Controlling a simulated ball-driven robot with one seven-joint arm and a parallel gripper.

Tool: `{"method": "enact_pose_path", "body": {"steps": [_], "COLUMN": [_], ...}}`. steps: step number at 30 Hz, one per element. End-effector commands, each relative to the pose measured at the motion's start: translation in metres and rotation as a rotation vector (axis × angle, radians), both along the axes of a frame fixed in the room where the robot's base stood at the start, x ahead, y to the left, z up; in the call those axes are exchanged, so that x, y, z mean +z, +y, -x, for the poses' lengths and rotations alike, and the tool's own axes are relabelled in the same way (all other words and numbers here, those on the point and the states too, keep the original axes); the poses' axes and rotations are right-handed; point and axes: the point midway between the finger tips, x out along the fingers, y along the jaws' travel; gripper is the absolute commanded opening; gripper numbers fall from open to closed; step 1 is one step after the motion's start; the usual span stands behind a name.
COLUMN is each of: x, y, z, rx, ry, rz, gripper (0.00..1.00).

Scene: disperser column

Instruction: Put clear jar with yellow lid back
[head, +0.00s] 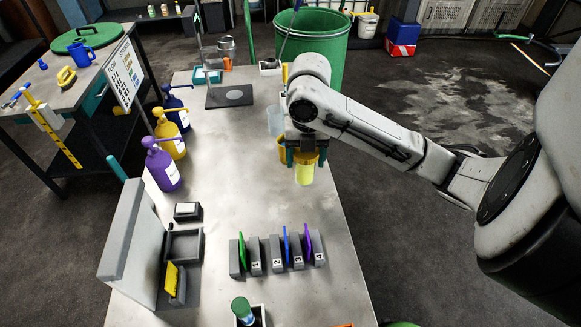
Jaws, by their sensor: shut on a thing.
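A clear jar with a yellow lid (305,172) hangs upright in my gripper (305,156), above the right side of the metal table. Its contents or walls look pale yellow. The dark green fingers of my gripper are shut on it at the lid. Part of the lid is hidden by the fingers. Behind it, partly covered by my arm, are a clear container (275,122) and a yellow-and-blue container (281,147).
On the table (230,200), a numbered rack (277,256) holds coloured plates. Purple, yellow and blue pump bottles (162,165) line the left edge. A grey stand (135,240), a green-capped jar (242,308) and a disperser base (230,96) also stand there. A green barrel (325,45) is behind.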

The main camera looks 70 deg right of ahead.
Motion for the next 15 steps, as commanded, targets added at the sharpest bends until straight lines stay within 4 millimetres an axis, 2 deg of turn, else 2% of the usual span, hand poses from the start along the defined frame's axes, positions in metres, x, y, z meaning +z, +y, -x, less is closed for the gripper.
{"method": "enact_pose_path", "body": {"steps": [1, 4, 6, 10, 15], "x": [-0.005, -0.028, -0.034, -0.050, -0.059], "y": [-0.003, -0.009, -0.015, -0.022, -0.025], "z": [-0.011, -0.025, -0.032, -0.043, -0.050], "rx": [0.000, -0.001, -0.001, 0.000, -0.001], "ry": [0.002, 0.001, 0.005, 0.003, 0.001], "rz": [-0.005, -0.008, -0.001, 0.000, 0.000], "gripper": [0.35, 0.35, 0.35, 0.35, 0.35]}}
